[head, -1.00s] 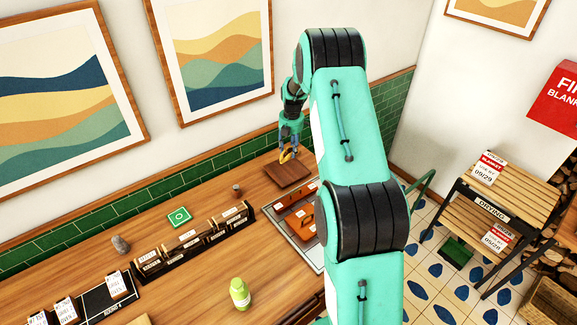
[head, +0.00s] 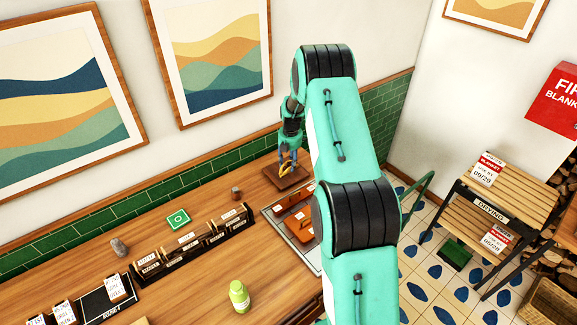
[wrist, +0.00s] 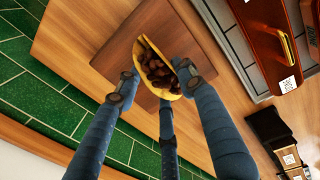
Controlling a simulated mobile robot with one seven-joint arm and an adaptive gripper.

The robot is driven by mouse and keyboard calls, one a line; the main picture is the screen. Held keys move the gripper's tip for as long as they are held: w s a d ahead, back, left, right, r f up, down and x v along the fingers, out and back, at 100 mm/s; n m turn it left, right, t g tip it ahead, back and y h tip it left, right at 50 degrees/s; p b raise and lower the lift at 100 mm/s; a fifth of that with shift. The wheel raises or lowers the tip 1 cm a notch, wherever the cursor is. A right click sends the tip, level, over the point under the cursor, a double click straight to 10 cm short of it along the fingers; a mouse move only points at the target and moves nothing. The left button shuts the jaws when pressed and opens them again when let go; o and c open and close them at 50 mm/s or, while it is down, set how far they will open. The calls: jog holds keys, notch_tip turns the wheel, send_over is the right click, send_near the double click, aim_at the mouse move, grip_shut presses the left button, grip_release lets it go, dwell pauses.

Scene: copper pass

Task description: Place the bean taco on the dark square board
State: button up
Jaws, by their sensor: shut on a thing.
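The bean taco, a yellow folded shell filled with dark brown beans, is in my gripper (head: 287,165). It shows in the wrist view (wrist: 157,70) and as a small yellow shape in the head view (head: 285,169). My gripper's fingers (wrist: 158,82) are shut on it from its sides. The dark square board (head: 290,184) lies on the wooden counter against the green tiles. In the wrist view the board (wrist: 118,55) is behind the taco. The taco is over the board, very low; I cannot tell whether it touches.
Black labelled holders (head: 185,252), a green square (head: 177,219), a small brown cylinder (head: 236,193) and a green bottle (head: 239,295) stand on the counter. The tiled wall is close behind the board.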

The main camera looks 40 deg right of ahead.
aim_at(290, 163)
jog(key=shift+f, duration=0.6)
jog(key=shift+f, duration=0.2)
jog(key=o, duration=1.2)
jog(key=shift+r, duration=0.1)
notch_tip(290, 163, up, 12)
jog(key=s, duration=0.1)
jog(key=shift+r, duration=0.15)
